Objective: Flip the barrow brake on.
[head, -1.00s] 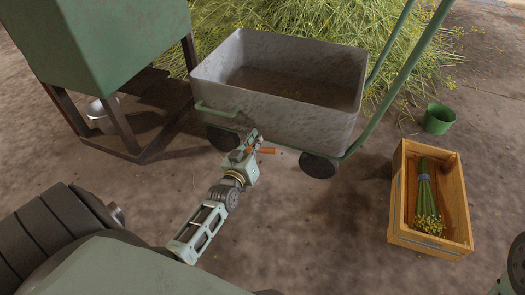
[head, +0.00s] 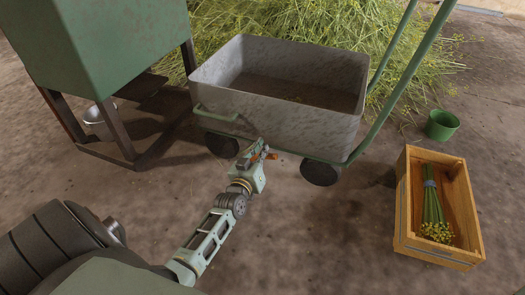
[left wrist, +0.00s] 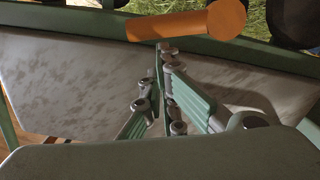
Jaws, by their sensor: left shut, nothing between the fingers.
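The grey metal barrow (head: 275,112) stands on the dirt floor with green handles and dark wheels. Its brake lever is an orange bar (left wrist: 187,22), seen close up in the left wrist view. In the head view only small orange parts of the lever (head: 271,156) show at the barrow's lower front edge, partly hidden by my gripper. My left gripper (head: 259,147) is shut and empty at the lever. In the left wrist view its fingertips (left wrist: 165,48) are right by the orange bar; I cannot tell if they touch. My right gripper is out of view.
A wooden crate (head: 402,232) with a tied herb bundle (head: 432,205) stands at the right, a green pot (head: 442,123) behind it. A green tank (head: 110,45) on dark legs is at the left. Cut herbs (head: 250,20) heap behind the barrow.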

